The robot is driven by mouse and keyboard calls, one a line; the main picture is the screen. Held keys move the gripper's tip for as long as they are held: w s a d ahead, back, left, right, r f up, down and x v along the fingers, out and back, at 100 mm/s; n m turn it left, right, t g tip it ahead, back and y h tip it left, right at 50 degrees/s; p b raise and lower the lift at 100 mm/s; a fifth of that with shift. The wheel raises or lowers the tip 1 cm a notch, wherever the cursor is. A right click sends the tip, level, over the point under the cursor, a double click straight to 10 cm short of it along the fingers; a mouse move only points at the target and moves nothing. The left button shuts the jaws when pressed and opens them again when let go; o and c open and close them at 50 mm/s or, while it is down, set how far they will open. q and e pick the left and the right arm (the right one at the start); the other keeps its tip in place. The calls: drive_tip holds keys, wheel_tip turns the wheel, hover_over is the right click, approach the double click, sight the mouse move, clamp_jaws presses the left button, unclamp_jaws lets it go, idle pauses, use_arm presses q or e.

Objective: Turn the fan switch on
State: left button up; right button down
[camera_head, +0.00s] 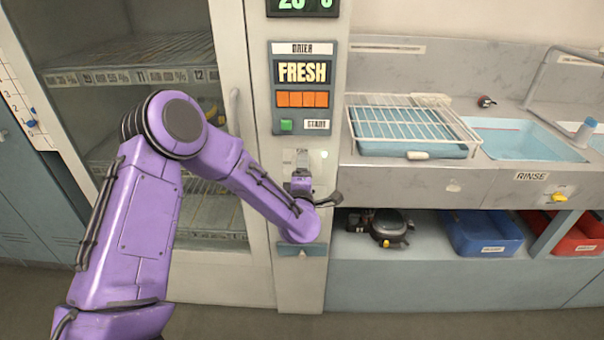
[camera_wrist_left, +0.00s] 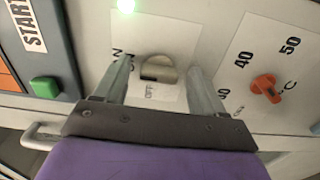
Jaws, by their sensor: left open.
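In the left wrist view a grey metal switch knob (camera_wrist_left: 158,68) sits on a white plate marked OFF below it and what looks like ON to its left. My left gripper (camera_wrist_left: 160,78) is open, with one finger on each side of the knob. Gaps show between the knob and the fingers; I cannot tell whether either touches. In the head view my left gripper (camera_head: 301,172) is at the narrow control column and covers most of the knob. My right gripper is not in view.
An orange temperature dial (camera_wrist_left: 264,85) is right of the fingers. A green START button (camera_wrist_left: 45,87) is to the left. The drying cabinet (camera_head: 140,75) has a door handle (camera_head: 234,108) beside the column. A sink counter with a wire rack (camera_head: 410,118) is at right.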

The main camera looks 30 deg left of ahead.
use_arm(q)
drive_tip(key=b+v, duration=0.2)
drive_tip(key=v, duration=0.8)
drive_tip(key=shift+s, duration=0.3)
drive_tip(key=shift+d, duration=0.1)
